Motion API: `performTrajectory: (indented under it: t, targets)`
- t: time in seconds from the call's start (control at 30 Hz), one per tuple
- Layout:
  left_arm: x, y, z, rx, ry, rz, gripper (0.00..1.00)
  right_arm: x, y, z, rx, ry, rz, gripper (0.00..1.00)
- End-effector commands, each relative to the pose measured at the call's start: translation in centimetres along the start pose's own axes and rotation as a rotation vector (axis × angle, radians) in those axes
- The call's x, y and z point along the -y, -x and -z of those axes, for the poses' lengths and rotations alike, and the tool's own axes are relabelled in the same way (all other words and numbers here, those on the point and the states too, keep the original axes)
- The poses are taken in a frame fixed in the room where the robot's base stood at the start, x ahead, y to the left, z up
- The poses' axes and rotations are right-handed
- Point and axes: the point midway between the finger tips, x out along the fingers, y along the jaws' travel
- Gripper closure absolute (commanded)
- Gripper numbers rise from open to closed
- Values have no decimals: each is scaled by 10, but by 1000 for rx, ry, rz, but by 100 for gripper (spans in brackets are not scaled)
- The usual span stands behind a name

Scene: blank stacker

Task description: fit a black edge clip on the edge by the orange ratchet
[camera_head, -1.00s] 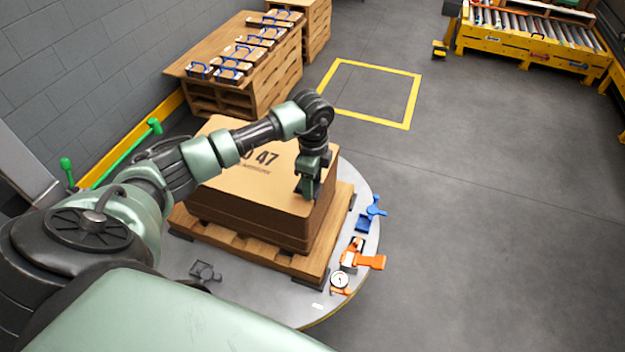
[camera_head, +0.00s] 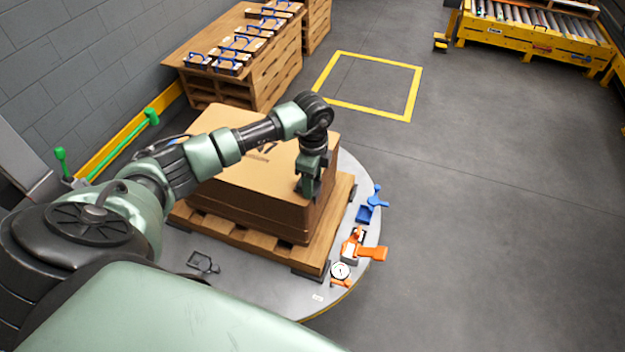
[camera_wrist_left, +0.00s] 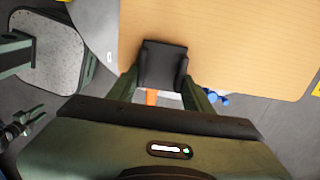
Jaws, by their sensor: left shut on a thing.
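My left gripper (camera_head: 306,190) is over the right edge of the big cardboard box (camera_head: 240,190), on the side facing the orange ratchet (camera_head: 372,252). It is shut on a black edge clip (camera_wrist_left: 163,65), which shows between the fingers in the left wrist view. There the clip overlaps the edge of the box top (camera_wrist_left: 220,40); whether it touches the cardboard cannot be told. The ratchet is partly hidden behind the gripper in that view. A dark jointed part at the left of the wrist view looks like my right gripper (camera_wrist_left: 22,128); its jaws are unclear.
The box stands on a wooden pallet (camera_head: 335,225) on a round grey turntable (camera_head: 270,300). A blue ratchet (camera_head: 372,205), a dial gauge (camera_head: 340,271) and a dark tool (camera_head: 203,262) lie around it. The floor to the right is clear.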

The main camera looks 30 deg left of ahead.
Motion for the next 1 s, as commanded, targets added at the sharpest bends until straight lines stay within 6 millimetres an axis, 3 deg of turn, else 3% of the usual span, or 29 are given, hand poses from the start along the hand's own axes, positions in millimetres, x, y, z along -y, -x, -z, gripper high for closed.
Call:
performTrajectory:
  t: [0.47,0.5,0.6,1.0]
  targets:
    - [0,-4,0,0,0,0,85,-1,-2,0,0,0,-1,64]
    - [0,-5,0,0,0,0,47,-1,-2,0,0,0,-1,64]
    - [0,-4,0,0,0,0,24,-1,-2,0,0,0,-1,64]
    - [0,3,0,-1,0,1,24,0,-4,-1,0,0,0,64]
